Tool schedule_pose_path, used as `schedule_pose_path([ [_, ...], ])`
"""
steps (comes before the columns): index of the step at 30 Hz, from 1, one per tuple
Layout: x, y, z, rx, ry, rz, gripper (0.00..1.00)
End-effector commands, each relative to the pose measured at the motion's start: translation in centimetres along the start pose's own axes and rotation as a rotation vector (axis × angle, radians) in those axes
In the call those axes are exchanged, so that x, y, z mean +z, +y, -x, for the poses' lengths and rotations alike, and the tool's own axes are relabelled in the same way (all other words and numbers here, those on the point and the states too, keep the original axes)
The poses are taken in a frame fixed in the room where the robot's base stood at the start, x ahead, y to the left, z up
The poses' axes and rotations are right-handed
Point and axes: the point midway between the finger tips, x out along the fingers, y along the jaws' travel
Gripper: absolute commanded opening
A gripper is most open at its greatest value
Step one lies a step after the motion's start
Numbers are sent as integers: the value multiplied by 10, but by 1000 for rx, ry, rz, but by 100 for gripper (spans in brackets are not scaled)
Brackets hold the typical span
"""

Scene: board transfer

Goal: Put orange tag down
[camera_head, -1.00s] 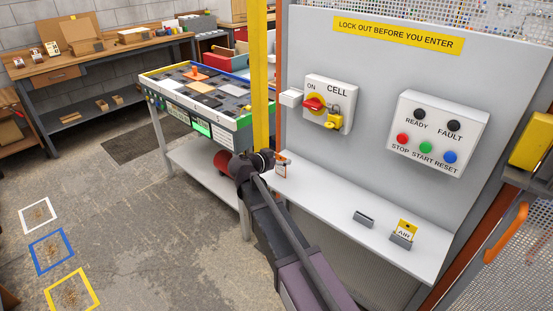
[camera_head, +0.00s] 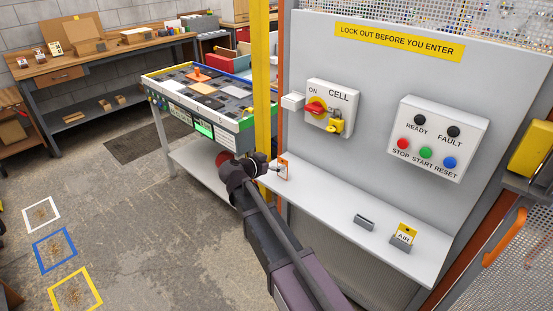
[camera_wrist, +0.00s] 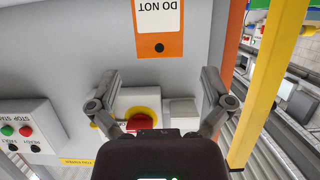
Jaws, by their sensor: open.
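The orange tag (camera_head: 284,167) with a white label stands upright at the left end of the white shelf (camera_head: 330,204). In the wrist view the tag (camera_wrist: 156,47) appears upside down at top centre, with "DO NOT" and a dark hole visible. My gripper (camera_head: 277,169) is at its left side in the head view. In the wrist view my gripper (camera_wrist: 160,76) has its two fingers wide apart, with the tag beyond the tips and nothing between them. I cannot tell whether a holder supports the tag.
An empty grey holder (camera_head: 364,222) and a holder with a yellow AIR tag (camera_head: 405,232) stand farther right on the shelf. The CELL switch box (camera_head: 342,97) and button box (camera_head: 437,137) are on the panel. A yellow post (camera_head: 263,75) rises close behind my gripper.

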Motion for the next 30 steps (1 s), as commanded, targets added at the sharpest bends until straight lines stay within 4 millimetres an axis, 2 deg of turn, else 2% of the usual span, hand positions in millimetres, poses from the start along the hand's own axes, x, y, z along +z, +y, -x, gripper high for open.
schedule_pose_path([
  [1,-3,1,11,-2,0,0,100],
  [6,-3,1,39,-2,1,1,100],
  [13,-2,0,67,-2,1,0,100],
  [19,-1,0,77,0,1,0,100],
  [30,0,0,78,-1,1,0,100],
])
